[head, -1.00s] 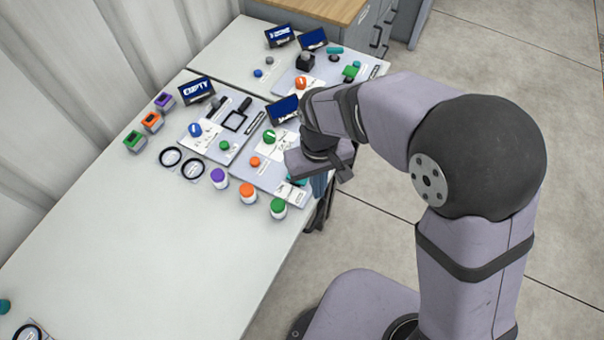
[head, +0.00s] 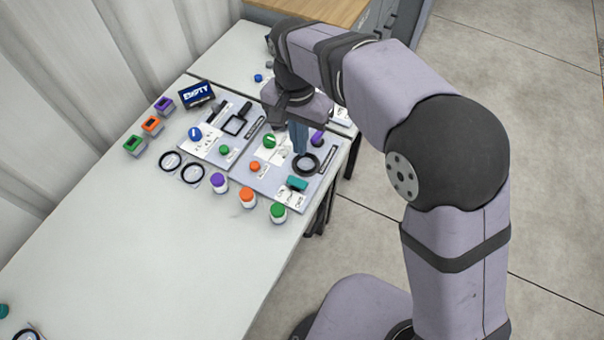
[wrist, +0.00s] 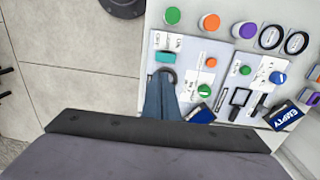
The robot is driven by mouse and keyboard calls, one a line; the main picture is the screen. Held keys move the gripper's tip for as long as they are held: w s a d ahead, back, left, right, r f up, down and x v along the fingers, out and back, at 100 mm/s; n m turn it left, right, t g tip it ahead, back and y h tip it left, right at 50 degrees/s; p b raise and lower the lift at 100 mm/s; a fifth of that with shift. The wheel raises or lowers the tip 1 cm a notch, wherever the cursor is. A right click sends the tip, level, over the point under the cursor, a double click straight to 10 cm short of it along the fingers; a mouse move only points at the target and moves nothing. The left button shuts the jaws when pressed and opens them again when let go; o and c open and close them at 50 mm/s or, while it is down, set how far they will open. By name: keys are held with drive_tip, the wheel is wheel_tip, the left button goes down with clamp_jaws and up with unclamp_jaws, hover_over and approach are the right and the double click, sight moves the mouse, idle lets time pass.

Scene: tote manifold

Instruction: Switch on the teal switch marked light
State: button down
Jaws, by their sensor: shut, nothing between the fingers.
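A teal switch (head: 297,183) sits at the near right end of the right-hand panel (head: 262,185), beside white label cards. Its lettering is too small to read for sure. It also shows in the wrist view (wrist: 165,57), close beyond my fingertips. My gripper (head: 299,150) is shut and empty, with its blue fingers pointing down over the panel near a black ring (head: 307,164). The fingertips appear apart from the teal switch, on its far side in the head view. In the wrist view my gripper (wrist: 160,78) partly covers the black ring.
Green (head: 269,140) and orange (head: 254,166) knobs and a purple-topped control (head: 317,137) share the panel. Purple, orange and green-capped jars (head: 278,212) stand along its near side. A second panel (head: 203,150) lies to the left.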

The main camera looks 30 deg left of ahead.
sight(298, 181)
drive_tip(key=shift+f, duration=0.1)
drive_tip(key=f+p, duration=0.1)
drive_tip(key=f, duration=0.3)
drive_tip(key=f+p, duration=0.1)
drive_tip(key=f, duration=0.4)
drive_tip(key=f+p, duration=0.2)
drive_tip(key=f, duration=0.2)
drive_tip(key=shift+d+f, duration=0.3)
drive_tip(key=shift+f, duration=0.1)
drive_tip(key=shift+d+f, duration=0.15)
drive_tip(key=shift+f, duration=0.1)
idle(0.4)
drive_tip(key=shift+a+r, duration=0.15)
drive_tip(key=shift+a, duration=0.75)
